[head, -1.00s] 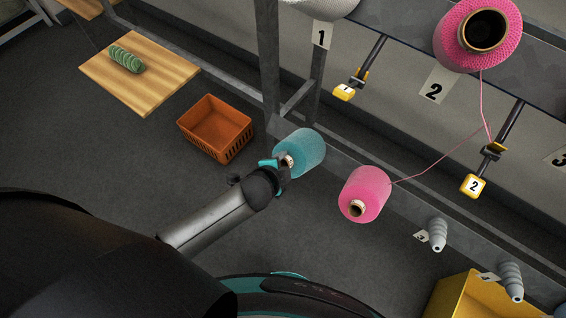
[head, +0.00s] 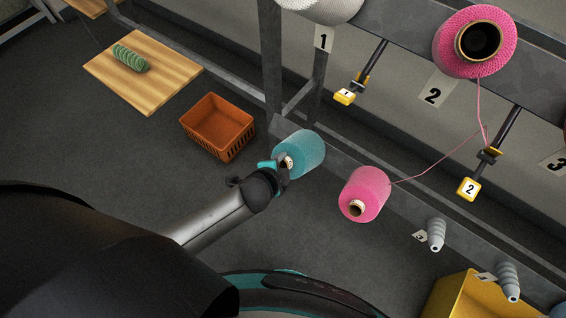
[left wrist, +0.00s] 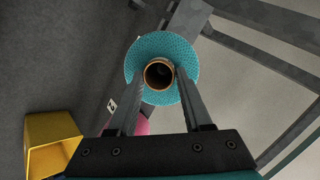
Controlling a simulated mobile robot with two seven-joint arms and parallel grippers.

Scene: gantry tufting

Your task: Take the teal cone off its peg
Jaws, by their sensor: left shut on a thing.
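The teal cone (head: 304,152) is at the lower rail of the rack in the head view, left of the pink cone. My left gripper (head: 283,164) is at its near end. In the left wrist view the teal cone (left wrist: 186,66) faces me end-on, with its brown core tube (left wrist: 159,74) between the two fingers. My left gripper (left wrist: 159,88) is shut on that core tube. The peg is hidden behind or inside the cone, so I cannot tell whether the cone is still on it. My right gripper is not in view.
A pink cone (head: 366,192) sits close to the right, its yarn running up to the rack. Two bare grey pegs (head: 436,234) follow along the rail (head: 395,208). An orange crate (head: 217,127) and a yellow bin (head: 462,297) stand on the floor, with clear floor between.

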